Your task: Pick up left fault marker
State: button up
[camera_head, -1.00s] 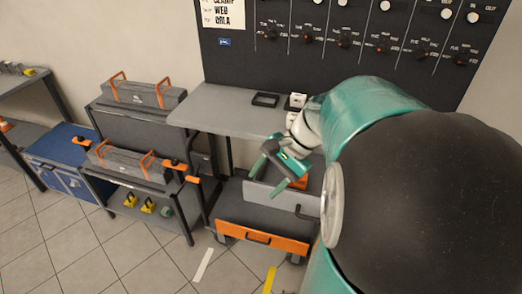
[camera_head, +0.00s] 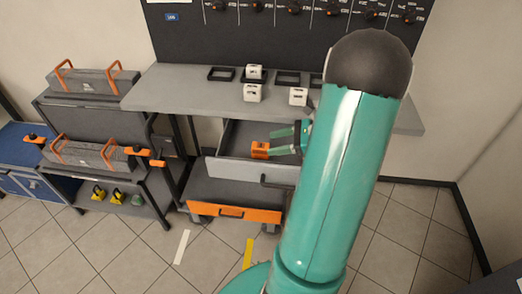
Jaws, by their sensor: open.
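An orange block (camera_head: 259,150) lies in the open grey drawer (camera_head: 233,172) under the bench; it looks like a fault marker, but I cannot read any label on it. No second marker shows; my arm covers the right part of the drawer. My gripper (camera_head: 273,142) is open, with its green fingers pointing left over the drawer. The fingertips are close to the right side of the orange block. I cannot tell whether they touch it, and nothing is seen between them.
White blocks (camera_head: 253,93) and dark square frames (camera_head: 221,74) stand on the grey bench top (camera_head: 180,90) above the drawer. An orange-fronted lower drawer (camera_head: 236,213) is below. A cart with grey toolboxes (camera_head: 92,82) stands left.

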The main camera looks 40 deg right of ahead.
aim_at(261, 145)
jog(key=x, duration=0.7)
jog(key=shift+w+a, duration=0.1)
jog(key=shift+a, duration=0.1)
jog(key=c, duration=1.1)
jog(key=shift+o, duration=0.2)
